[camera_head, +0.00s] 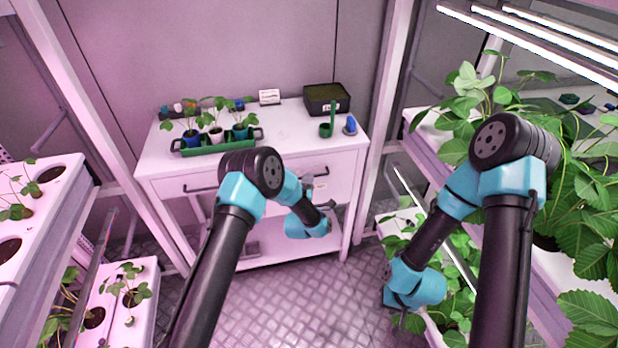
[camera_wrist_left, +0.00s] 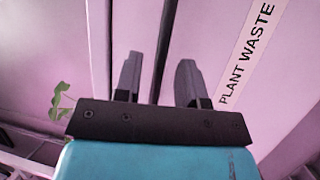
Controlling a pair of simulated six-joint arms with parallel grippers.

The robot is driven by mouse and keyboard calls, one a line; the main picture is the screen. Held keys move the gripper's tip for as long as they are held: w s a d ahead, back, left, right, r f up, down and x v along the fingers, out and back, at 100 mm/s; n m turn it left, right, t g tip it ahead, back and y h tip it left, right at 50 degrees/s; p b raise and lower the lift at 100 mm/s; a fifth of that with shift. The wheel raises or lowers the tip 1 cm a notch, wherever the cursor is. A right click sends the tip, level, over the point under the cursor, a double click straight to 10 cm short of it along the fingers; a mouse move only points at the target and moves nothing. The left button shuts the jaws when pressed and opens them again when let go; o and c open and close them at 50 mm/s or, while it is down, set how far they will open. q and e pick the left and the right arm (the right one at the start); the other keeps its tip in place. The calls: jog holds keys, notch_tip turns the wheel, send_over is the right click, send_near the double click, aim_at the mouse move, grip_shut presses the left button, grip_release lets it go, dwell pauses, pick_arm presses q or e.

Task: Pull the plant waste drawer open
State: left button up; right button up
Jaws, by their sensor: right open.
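The plant waste drawer (camera_head: 337,184) is the right one of two drawers under the white bench top; its front looks flush with the bench. Its white label (camera_wrist_left: 247,52) reads PLANT WASTE in the left wrist view. The drawer's dark bar handle (camera_wrist_left: 164,50) runs between the fingers of my left gripper (camera_wrist_left: 159,62), which are apart, with a visible gap on each side of the bar. In the head view my left arm partly covers the handle. My right gripper (camera_head: 402,317) is low at the right by the plant rack, its fingers hard to make out.
On the bench (camera_head: 283,132) stand a green tray (camera_head: 217,147) of potted seedlings, a black box (camera_head: 326,98), a green cup (camera_head: 325,130) and a blue item (camera_head: 350,125). The left drawer's handle (camera_head: 200,188) is beside my left arm. Plant racks flank both sides; floor (camera_head: 290,300) is clear.

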pick_arm(q)
jog(key=shift+x, duration=1.35)
grip_shut()
